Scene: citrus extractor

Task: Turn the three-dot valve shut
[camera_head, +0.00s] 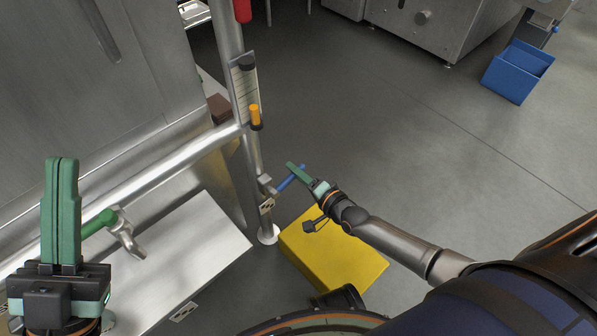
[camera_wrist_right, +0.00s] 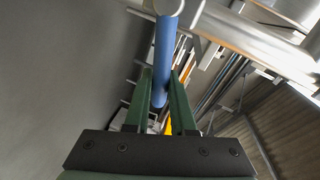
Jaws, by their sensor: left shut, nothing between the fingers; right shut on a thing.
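A valve with a blue lever (camera_head: 286,183) sits low on the upright steel pipe. The lever slants up and to the right in the head view, and it also shows in the right wrist view (camera_wrist_right: 167,45). A small marked plate (camera_head: 267,204) is beside it; its dots are too small to count. My right gripper (camera_head: 299,172) is shut on the blue lever, with a green finger on each side in the right wrist view (camera_wrist_right: 162,80). My left gripper (camera_head: 62,162) is shut and empty, pointing up at the left, partly in front of a green-handled valve (camera_head: 98,222).
A yellow box (camera_head: 350,252) stands on the floor below my right gripper. A blue bin (camera_head: 517,72) is at the far right. The floor between is clear.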

